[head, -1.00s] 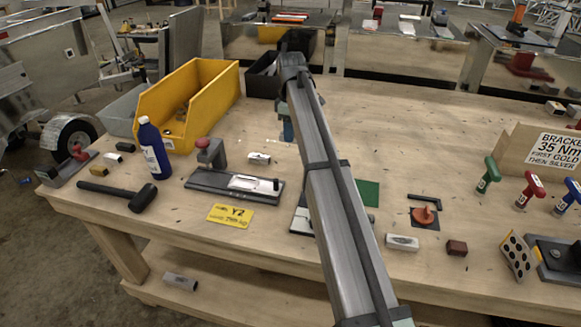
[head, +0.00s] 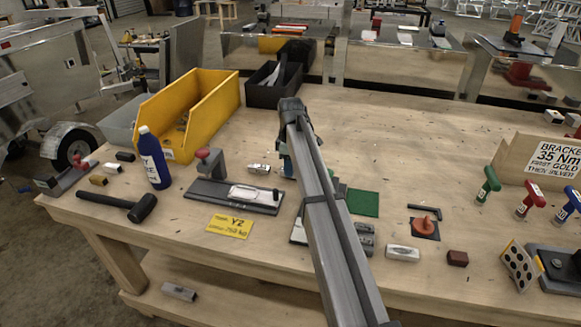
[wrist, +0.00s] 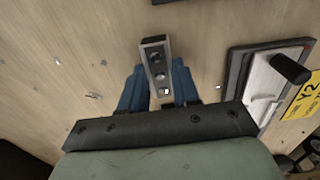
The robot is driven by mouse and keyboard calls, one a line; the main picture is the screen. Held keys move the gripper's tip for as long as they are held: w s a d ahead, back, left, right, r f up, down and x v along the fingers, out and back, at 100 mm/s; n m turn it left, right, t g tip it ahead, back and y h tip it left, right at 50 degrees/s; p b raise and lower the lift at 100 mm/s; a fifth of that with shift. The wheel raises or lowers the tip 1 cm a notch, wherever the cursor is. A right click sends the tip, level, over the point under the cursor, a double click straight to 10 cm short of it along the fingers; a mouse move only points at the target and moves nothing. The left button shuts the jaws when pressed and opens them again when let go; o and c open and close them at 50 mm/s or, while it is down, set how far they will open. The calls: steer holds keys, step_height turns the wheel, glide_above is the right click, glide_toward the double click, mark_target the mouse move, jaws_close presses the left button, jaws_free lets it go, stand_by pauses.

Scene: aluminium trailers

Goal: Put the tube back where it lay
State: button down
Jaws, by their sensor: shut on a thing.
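The tube is a short grey metal piece with dark round holes (wrist: 155,58) along its face, seen in the wrist view. My gripper (wrist: 157,72) is shut on it, with one blue finger on each side, and its far end sticks out past the fingers. In the head view my gripper (head: 287,166) is low at the bench behind my forearm, and the tube in it is mostly hidden. Whether the tube touches the bench I cannot tell.
A dark fixture board (head: 196,191) and yellow Y2 card (head: 229,227) lie in front of my gripper. A small metallic piece (head: 258,169) lies just left. A yellow bin (head: 208,90) and black bin (head: 262,95) stand behind. The bench back right (head: 420,130) is clear.

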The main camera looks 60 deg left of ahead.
steer(key=shift+f, duration=0.25)
steer(key=c, duration=0.8)
jaws_free()
steer(key=shift+r, duration=0.1)
step_height(320, 180, up, 12)
steer(key=shift+r, duration=0.1)
stand_by(0.3)
